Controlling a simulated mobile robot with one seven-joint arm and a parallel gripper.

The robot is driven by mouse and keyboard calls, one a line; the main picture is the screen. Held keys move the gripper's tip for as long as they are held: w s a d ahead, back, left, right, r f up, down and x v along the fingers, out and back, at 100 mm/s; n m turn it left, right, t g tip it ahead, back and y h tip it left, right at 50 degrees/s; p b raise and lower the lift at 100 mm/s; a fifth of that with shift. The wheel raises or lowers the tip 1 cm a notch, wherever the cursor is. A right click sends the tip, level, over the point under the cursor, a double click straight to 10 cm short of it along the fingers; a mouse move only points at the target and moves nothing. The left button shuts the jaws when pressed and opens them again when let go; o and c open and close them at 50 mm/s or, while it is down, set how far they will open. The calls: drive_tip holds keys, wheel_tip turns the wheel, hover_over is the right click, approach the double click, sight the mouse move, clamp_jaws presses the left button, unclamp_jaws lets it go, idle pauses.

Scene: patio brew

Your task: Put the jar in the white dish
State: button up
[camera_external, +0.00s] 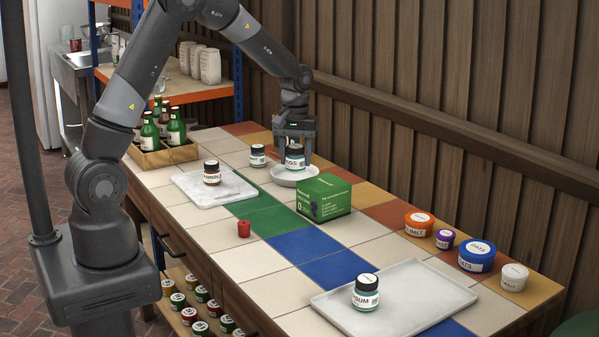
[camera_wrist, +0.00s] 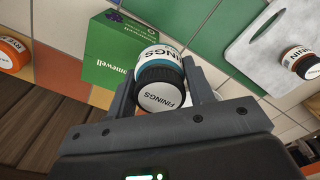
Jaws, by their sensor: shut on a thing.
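My gripper (camera_external: 295,140) is shut on a small jar (camera_external: 295,160) with a dark lid, a white label and teal contents. In the wrist view, my gripper (camera_wrist: 160,82) has one finger on each side of this jar (camera_wrist: 158,66), and its lid and label read "FININGS". The jar looks upright. It is at the white dish (camera_external: 288,182), over or inside its bowl; I cannot tell whether its base touches the dish. The dish is mostly hidden by my gripper and the jar in the wrist view.
A green box (camera_external: 324,197) stands just in front of the dish. Another dark-lidded jar (camera_external: 258,155) stands close at its left. A marble board (camera_external: 228,188) holds a brown jar (camera_external: 212,173).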

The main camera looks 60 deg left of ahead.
drive_tip(key=w+a+r, duration=0.2)
drive_tip(key=w+a, duration=0.3)
drive_tip(key=w, duration=0.1)
drive_tip(key=shift+w+a+f, duration=0.45)
drive_tip(key=shift+a+f, duration=1.4)
drive_tip(key=shift+w+a+f, duration=0.5)
drive_tip(key=shift+a+f, duration=1.35)
drive_tip(key=shift+a, duration=0.05)
drive_tip(key=shift+w+a+f, duration=0.45)
drive_tip(key=shift+a+f, duration=1.4)
drive_tip(key=shift+f, duration=0.1)
drive_tip(key=shift+f, duration=0.5)
drive_tip(key=o, duration=1.1)
drive_tip(key=shift+c, duration=0.2)
wheel_tip(320, 180, up, 14)
drive_tip(key=shift+f, duration=0.25)
